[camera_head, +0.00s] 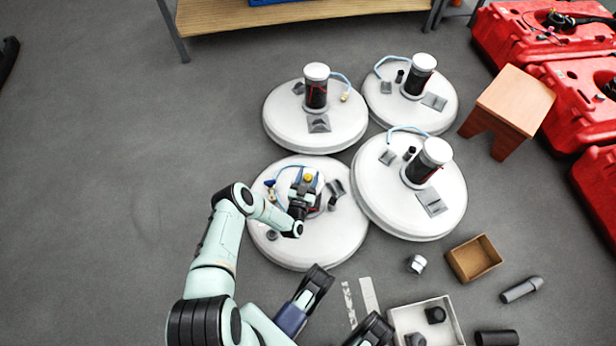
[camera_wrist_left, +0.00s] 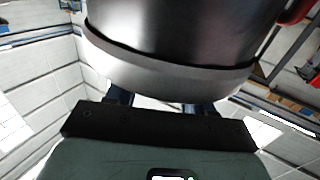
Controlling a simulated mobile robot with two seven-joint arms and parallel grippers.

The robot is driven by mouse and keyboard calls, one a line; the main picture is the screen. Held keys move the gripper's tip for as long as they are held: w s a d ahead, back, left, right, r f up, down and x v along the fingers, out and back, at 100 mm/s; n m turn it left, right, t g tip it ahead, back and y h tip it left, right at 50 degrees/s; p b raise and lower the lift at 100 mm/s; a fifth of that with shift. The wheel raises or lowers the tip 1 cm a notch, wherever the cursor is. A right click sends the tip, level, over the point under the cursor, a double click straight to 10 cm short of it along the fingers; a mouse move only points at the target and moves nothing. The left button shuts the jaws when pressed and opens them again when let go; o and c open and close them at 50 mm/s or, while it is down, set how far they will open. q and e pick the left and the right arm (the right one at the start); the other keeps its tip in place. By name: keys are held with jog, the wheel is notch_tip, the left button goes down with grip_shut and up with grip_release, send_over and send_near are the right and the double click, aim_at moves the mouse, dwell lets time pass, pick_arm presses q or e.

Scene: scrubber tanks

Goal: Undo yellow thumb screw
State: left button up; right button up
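The yellow thumb screw (camera_head: 308,177) shows as a small yellow spot on the near-left white round tank (camera_head: 345,228). I see no clear contact. The left wrist view shows a large black and silver cylinder (camera_wrist_left: 185,50) close to the camera. It hides the fingertips. The dark-blue finger bases stand apart below it, and the yellow screw is hidden there.
Three more white tanks (camera_head: 283,128) with canisters stand close behind and to the right. A cardboard box (camera_head: 456,262), a white tray (camera_head: 397,318) and a grey cylinder (camera_head: 521,289) lie at lower right. A wooden stool (camera_head: 516,95) stands beside red cases (camera_head: 500,40). The left floor is clear.

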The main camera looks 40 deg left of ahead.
pick_arm(q)
jog(key=c, duration=0.7)
pick_arm(e)
jog(key=shift+w, duration=0.15)
pick_arm(q)
jog(key=shift+d+n+g+y+p, duration=0.15)
jog(key=shift+n+g+y+p, duration=0.25)
jog(key=shift+n+g+y, duration=1)
jog(key=shift+n+y, duration=0.2)
jog(key=shift+y, duration=0.5)
jog(key=shift+n+g+y, duration=0.8)
jog(key=shift+g+y, duration=0.1)
jog(key=shift+f+n+g+y+b, duration=0.1)
jog(key=shift+n+g+y+b, duration=0.1)
jog(key=shift+n+g+y, duration=0.75)
jog(key=shift+n+g+y+b, duration=0.2)
jog(key=shift+n+g+y, duration=0.4)
jog(key=shift+g, duration=0.65)
jog(key=shift+n, duration=0.25)
